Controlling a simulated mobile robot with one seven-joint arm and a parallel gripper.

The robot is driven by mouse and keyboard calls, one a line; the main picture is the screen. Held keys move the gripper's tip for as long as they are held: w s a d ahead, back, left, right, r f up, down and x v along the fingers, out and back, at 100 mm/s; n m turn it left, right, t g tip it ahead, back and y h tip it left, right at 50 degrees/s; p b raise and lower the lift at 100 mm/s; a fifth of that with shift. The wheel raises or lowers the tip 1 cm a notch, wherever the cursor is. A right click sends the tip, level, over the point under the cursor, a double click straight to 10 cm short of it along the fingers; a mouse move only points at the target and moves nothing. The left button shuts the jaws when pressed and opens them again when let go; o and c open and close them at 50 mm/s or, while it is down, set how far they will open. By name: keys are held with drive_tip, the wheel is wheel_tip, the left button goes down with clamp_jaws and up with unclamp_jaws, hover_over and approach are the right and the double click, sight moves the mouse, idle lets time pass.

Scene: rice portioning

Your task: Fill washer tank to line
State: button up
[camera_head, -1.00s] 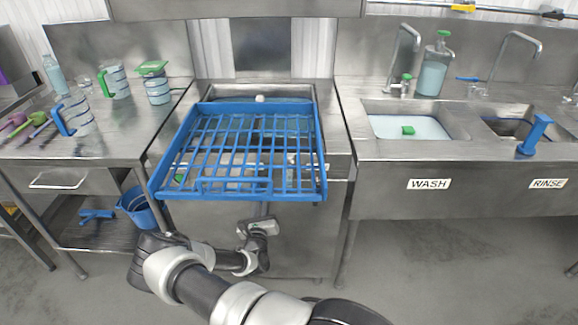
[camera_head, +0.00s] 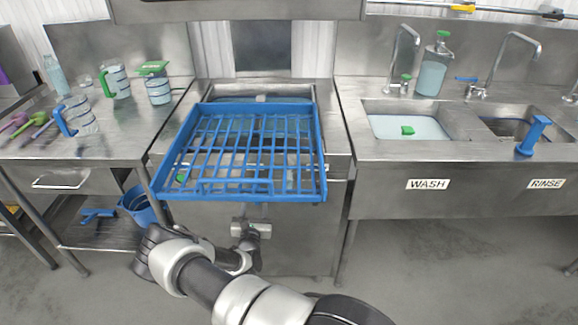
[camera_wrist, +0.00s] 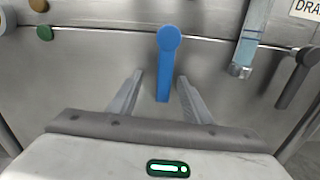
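The steel washer (camera_head: 290,245) stands in the middle of the head view, with a blue rack (camera_head: 325,190) over its top. My gripper (camera_head: 250,229) is low in front of the washer, below the rack. In the wrist view my gripper (camera_wrist: 160,76) is open, with one finger on each side of a blue lever (camera_wrist: 169,45) that hangs down from a round pivot. Both fingers appear apart from the lever. A pale blue sight tube (camera_wrist: 254,32) is to the right of the lever. Its fill line cannot be made out.
A dark lever (camera_wrist: 298,80) hangs at the right below a partly cut-off "DRA" label (camera_wrist: 305,8). A green knob (camera_wrist: 45,33) is at upper left. Wash sink (camera_head: 408,150) is right of the washer; a jug table (camera_head: 110,140) is left.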

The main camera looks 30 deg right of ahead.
drive_tip(key=o, duration=0.7)
drive_tip(key=shift+r, duration=0.1)
drive_tip(key=shift+o, duration=0.2)
drive_tip(key=shift+s, duration=0.1)
drive_tip(key=p+v, duration=0.3)
drive_tip(key=v, duration=0.4)
drive_tip(key=shift+s+a, duration=0.25)
drive_tip(key=shift+s, duration=0.1)
